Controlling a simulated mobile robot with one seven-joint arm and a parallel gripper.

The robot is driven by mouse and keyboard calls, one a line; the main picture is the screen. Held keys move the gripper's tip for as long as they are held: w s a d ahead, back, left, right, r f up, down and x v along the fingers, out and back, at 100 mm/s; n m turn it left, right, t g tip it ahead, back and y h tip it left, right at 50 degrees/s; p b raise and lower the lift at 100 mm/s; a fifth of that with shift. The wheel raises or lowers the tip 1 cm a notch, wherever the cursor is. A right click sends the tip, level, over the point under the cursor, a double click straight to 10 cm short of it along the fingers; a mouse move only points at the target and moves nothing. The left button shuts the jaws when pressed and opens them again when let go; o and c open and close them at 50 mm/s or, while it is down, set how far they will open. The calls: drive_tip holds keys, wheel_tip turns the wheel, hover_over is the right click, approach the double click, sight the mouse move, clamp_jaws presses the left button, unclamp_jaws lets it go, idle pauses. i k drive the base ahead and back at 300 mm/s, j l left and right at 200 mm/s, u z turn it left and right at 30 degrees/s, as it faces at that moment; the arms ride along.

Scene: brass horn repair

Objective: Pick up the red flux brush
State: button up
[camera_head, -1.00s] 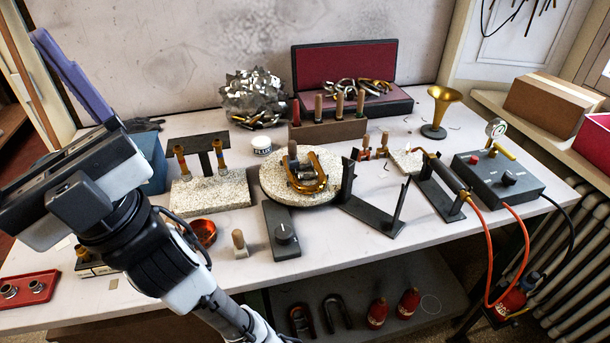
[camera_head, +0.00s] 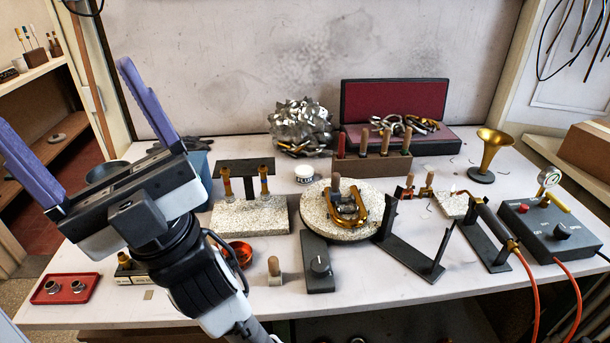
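A wooden rack (camera_head: 367,166) stands at the back of the bench, in front of an open red-lined case. A red upright handle (camera_head: 341,144) sits at its left end, beside several tan-handled tools. It looks like the red flux brush, but its bristles are hidden in the rack. My gripper (camera_head: 65,98) is at the left of the picture, with its two purple fingers wide apart and nothing between them. It is raised over the left end of the bench, well to the left of the rack.
A round pale block (camera_head: 318,218) with a brass bow on it lies in front of the rack. A white jar (camera_head: 304,173), a heap of crumpled metal (camera_head: 300,128) and a stand with two posts (camera_head: 247,168) are nearby. A brass bell (camera_head: 490,153) stands to the right.

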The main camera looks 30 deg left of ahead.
sight(342, 136)
drive_tip(key=l+u, duration=0.2)
drive_tip(key=u, duration=0.15)
drive_tip(key=l+u, duration=0.3)
drive_tip(key=i+l+u, duration=0.1)
drive_tip(key=l+u, duration=0.15)
drive_tip(key=u, duration=0.15)
drive_tip(key=l+u, duration=0.25)
drive_tip(key=u, duration=0.15)
drive_tip(key=i+l, duration=0.7)
drive_tip(key=j+u, duration=0.05)
